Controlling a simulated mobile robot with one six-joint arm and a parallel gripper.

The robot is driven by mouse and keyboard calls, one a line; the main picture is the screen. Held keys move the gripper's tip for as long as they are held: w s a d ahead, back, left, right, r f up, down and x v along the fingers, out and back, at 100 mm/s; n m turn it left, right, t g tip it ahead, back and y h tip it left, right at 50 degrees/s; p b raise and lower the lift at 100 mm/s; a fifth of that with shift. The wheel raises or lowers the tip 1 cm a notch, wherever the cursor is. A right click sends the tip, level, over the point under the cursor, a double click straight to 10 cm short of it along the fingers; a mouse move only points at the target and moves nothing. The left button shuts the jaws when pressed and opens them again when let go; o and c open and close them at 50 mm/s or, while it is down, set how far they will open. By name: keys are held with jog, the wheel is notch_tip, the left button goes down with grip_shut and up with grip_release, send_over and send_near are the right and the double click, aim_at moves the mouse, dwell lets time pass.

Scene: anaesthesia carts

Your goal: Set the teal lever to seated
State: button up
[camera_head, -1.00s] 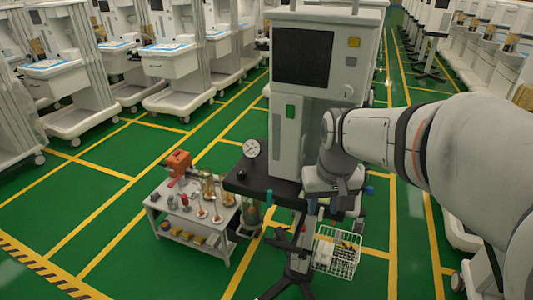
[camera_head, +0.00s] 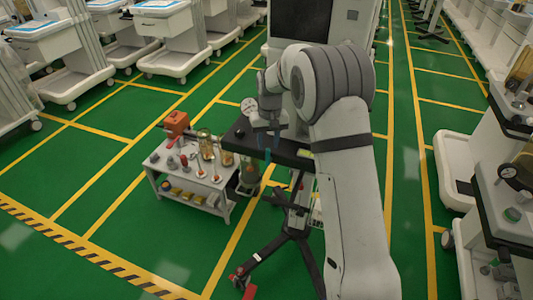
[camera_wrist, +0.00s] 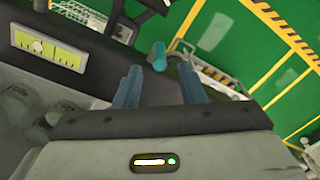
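The teal lever (camera_wrist: 159,56) shows in the wrist view as a short rounded teal end, just beyond my fingertips and roughly midway between them. In the head view a narrow teal piece (camera_head: 265,174) hangs below my gripper, by the dark shelf of the cart. My gripper (camera_wrist: 160,69) is open, with its two blue fingers apart and nothing between them. In the head view my gripper (camera_head: 268,143) points down beside the shelf's left part. Whether a finger touches the lever, and how the lever is set, I cannot tell.
A small white table (camera_head: 163,159) with bottles and a red device stands left.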

aim_at(268, 162)
jog(key=shift+f, duration=2.8)
jog(key=shift+c, duration=0.6)
grip_shut()
